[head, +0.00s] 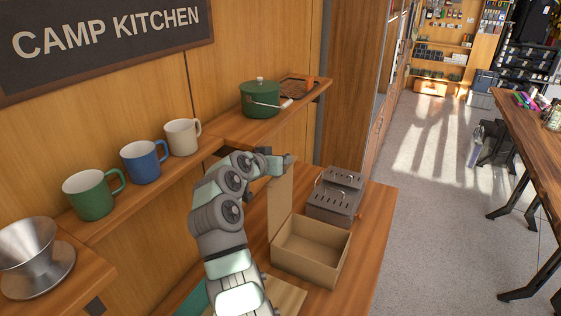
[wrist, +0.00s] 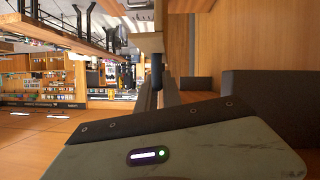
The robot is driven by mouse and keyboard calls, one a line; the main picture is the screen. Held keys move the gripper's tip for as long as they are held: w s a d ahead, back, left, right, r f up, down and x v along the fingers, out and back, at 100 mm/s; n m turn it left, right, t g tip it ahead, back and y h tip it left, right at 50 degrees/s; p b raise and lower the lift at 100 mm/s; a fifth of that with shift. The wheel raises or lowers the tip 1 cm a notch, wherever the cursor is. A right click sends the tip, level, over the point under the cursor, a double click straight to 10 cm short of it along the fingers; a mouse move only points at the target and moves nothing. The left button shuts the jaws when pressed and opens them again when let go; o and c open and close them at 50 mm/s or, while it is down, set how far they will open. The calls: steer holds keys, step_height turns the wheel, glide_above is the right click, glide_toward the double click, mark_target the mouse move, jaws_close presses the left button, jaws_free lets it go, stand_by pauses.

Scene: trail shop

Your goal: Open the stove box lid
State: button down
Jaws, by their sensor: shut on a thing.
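The stove box (head: 303,268) is a brown cardboard box on the wooden counter, and its inside looks empty. Its lid (head: 280,203) stands up roughly vertical along the box's left side. My gripper (head: 287,163) is at the lid's upper edge and is shut on the lid. The fingertips are partly hidden by the wrist in the head view. In the wrist view my gripper's grey-green body fills the lower part, and the grip itself is hard to make out.
A grey metal camp stove (head: 334,196) stands just behind the box. A shelf above holds a green pot (head: 260,100) and a tray (head: 300,87). Green (head: 92,195), blue (head: 144,162) and cream (head: 182,137) mugs stand on the left shelf. A steel dripper (head: 32,258) is nearer.

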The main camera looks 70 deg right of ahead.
steer(key=shift+f, duration=0.4)
steer(key=c, duration=1.8)
jaws_free()
steer(key=shift+s+a, duration=0.1)
steer(key=shift+r, duration=0.15)
steer(key=v, duration=1)
steer(key=shift+a+r+b, duration=0.15)
steer(key=shift+a+b, duration=0.15)
steer(key=shift+b, duration=0.05)
